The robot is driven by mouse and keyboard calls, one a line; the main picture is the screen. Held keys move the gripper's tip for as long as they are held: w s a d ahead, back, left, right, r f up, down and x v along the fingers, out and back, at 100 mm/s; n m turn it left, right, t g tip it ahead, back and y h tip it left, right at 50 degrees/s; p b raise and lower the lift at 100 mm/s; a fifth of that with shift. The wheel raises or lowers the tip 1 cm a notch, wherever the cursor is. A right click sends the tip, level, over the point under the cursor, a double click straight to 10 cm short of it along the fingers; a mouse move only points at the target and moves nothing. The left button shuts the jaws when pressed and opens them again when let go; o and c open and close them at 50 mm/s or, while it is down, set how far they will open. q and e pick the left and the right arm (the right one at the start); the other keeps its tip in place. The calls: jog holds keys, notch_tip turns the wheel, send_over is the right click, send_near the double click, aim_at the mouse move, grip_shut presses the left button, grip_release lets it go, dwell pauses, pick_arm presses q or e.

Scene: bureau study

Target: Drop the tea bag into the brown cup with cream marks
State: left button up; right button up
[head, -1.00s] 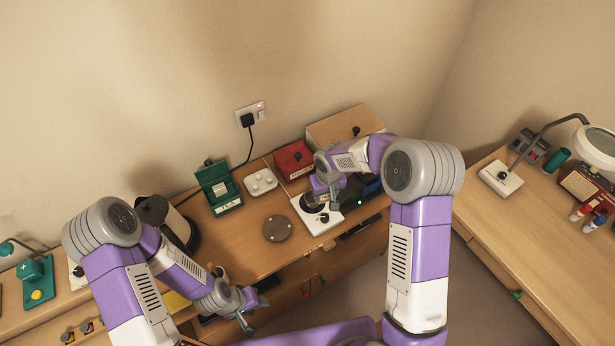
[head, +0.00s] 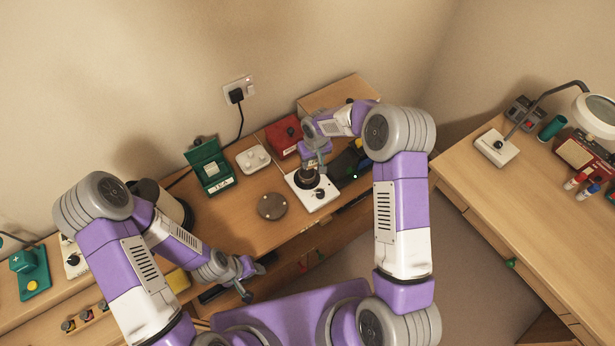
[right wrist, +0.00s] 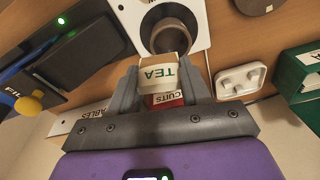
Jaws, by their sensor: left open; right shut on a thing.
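A brown cup (head: 307,177) stands on a white square plate (head: 322,196) on the desk. It also shows in the right wrist view (right wrist: 171,37), its mouth towards the camera; I cannot make out cream marks. My right gripper (head: 314,161) is just above the cup in the head view. In the right wrist view its jaws (right wrist: 164,82) are shut on the tea bag (right wrist: 165,70), a pale packet marked TEA, beside the cup's rim in the picture. The tea bag is too small to tell in the head view. My left gripper (head: 254,281) is open and empty at the desk's front edge.
An open green box (head: 209,165) labelled TEA, a white knobbed block (head: 253,158) and a red box (head: 284,138) stand behind the plate. A round brown disc (head: 272,206) lies left of it. A dark kettle-like object (head: 165,203) stands further left.

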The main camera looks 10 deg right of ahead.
jog(key=o, duration=1.1)
jog(key=shift+c, duration=0.2)
jog(key=shift+r, duration=0.1)
notch_tip(320, 180, up, 7)
jog(key=s, duration=0.1)
jog(key=shift+d+r, duration=0.1)
